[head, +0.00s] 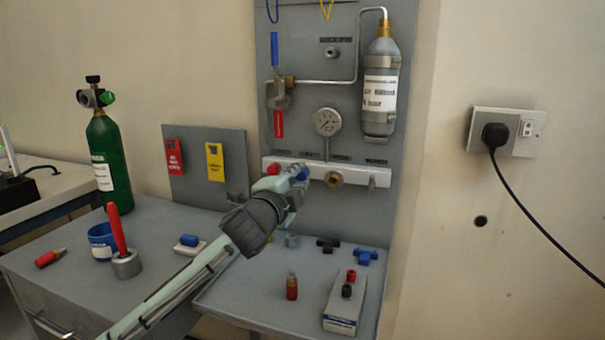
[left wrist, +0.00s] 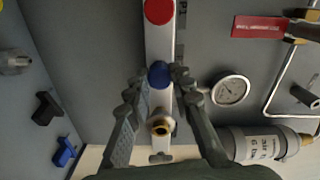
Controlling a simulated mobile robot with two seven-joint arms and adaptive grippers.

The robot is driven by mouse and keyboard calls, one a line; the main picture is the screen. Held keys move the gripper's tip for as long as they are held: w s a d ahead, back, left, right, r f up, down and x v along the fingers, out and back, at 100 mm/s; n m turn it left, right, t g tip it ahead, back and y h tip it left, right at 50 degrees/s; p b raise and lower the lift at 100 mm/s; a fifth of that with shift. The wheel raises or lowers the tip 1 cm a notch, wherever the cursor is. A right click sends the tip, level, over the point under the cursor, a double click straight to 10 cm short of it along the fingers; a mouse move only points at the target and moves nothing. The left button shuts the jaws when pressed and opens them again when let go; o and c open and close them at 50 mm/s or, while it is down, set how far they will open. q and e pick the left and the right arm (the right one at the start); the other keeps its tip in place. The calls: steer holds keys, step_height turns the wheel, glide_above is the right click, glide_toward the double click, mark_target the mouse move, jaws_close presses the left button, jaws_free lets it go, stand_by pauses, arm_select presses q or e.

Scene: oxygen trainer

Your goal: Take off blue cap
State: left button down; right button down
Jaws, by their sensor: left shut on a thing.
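The blue cap (head: 302,174) sits on the front of the white manifold bar (head: 358,178) on the grey wall panel. It is to the right of a red cap (head: 273,169) and to the left of an open brass port (head: 334,180). My left gripper (head: 294,184) is at the bar and shut on the blue cap. In the left wrist view the blue cap (left wrist: 159,74) shows between the fingertips of the left gripper (left wrist: 160,82). The cap still appears to be at the bar; any gap behind it cannot be seen. My right gripper is not in view.
A gauge (head: 327,122) and a grey cylinder (head: 381,90) are above the bar. Below are a tray (head: 262,318), a small red bottle (head: 292,287), a white box (head: 345,305) and a blue fitting (head: 366,257). A green cylinder (head: 110,165) stands left.

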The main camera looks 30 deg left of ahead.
arm_select(q)
steer(key=n, duration=0.3)
steer(key=shift+p, duration=0.35)
steer(key=shift+n, duration=1.9)
steer(key=shift+n, duration=0.7)
steer(key=c, duration=1.3)
jaws_free()
